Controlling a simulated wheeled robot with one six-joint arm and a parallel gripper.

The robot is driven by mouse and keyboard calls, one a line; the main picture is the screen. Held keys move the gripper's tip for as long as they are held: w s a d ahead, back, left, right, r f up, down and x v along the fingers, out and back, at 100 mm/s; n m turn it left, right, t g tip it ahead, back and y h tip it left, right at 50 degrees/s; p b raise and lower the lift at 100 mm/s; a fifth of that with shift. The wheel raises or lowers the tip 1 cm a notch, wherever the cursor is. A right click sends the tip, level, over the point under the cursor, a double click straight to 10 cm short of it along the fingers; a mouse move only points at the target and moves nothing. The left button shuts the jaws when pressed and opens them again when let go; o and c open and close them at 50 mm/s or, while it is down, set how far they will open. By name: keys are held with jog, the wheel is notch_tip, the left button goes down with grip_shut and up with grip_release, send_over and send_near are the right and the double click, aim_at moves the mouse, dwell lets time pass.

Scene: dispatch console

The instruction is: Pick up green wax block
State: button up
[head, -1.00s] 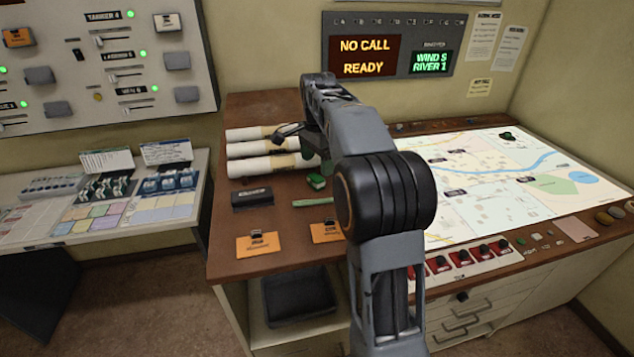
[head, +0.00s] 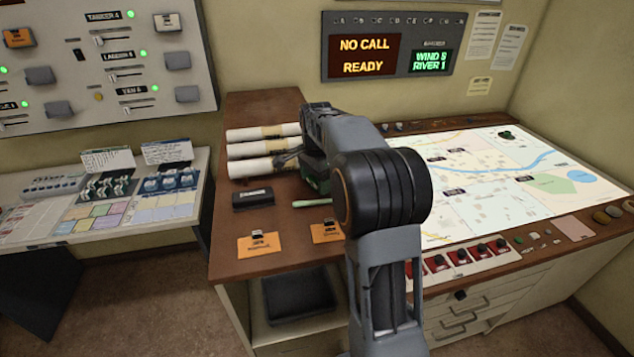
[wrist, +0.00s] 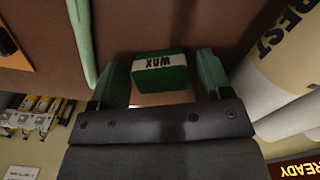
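The green wax block (wrist: 160,72) has a white band lettered "WAX" and lies on the brown console top in the wrist view. My gripper (wrist: 160,82) is open, with one green-padded finger on either side of the block. A gap shows between the block and each finger, and I cannot tell how far the fingers reach down around it. In the head view my gripper (head: 318,180) is low over the console and my arm hides most of the block.
Rolled white charts (head: 262,150) lie just behind and left of my gripper. A black box (head: 252,197), a green stick (head: 312,203) and orange tags (head: 258,245) lie in front. The lit map table (head: 500,185) is to the right.

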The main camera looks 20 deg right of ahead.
jog(key=c, duration=0.9)
jog(key=shift+r, duration=0.1)
jog(key=shift+r, duration=0.55)
jog(key=s+a+r+b, duration=0.2)
jog(key=s+r+b, duration=0.3)
jog(key=s+r, duration=0.6)
jog(key=s, duration=0.3)
jog(key=shift+r, duration=0.35)
jog(key=o, duration=0.5)
jog(key=shift+w, duration=0.1)
jog(key=c, duration=0.3)
